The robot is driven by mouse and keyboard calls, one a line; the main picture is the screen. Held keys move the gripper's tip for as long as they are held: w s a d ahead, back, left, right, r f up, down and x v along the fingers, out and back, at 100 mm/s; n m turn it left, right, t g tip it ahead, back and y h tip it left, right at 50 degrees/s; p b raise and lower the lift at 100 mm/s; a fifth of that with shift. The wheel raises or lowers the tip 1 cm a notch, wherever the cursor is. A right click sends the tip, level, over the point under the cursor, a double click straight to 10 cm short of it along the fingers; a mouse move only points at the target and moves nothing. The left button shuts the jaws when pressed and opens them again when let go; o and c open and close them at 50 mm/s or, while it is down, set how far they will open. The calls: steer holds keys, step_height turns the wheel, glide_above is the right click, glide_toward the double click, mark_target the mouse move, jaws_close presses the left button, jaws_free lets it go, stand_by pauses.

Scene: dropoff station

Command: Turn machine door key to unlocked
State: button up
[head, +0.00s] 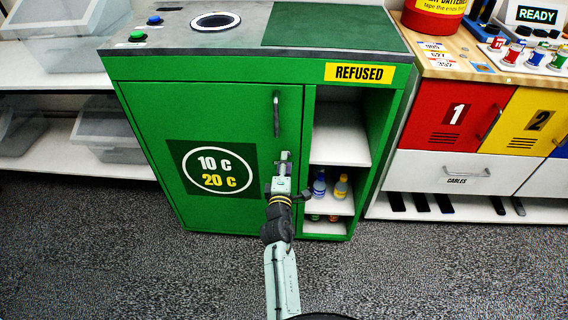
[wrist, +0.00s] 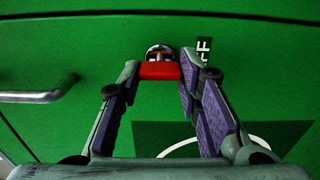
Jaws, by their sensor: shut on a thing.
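The green machine door (head: 225,110) is closed in the head view, with a vertical grey handle (head: 276,115). My gripper (head: 284,165) reaches up to the door's right part, below the handle. In the wrist view, the red key (wrist: 160,71) sits between the fingertips of my gripper (wrist: 159,76), which is shut on it. A round metal lock (wrist: 159,51) shows just behind the key. In the head view the key and lock are hidden by my gripper.
Right of the door are open white shelves with a blue bottle (head: 319,186) and a yellow bottle (head: 341,187), close to my gripper. The handle also shows in the wrist view (wrist: 40,97), at left. Red (head: 447,115) and yellow lockers stand further right. The carpet in front is clear.

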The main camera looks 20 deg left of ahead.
steer(key=shift+r, duration=0.1)
steer(key=o, duration=1.1)
steer(key=shift+o, duration=0.2)
steer(key=v, duration=0.7)
steer(key=shift+s, duration=0.25)
steer(key=shift+d, duration=0.1)
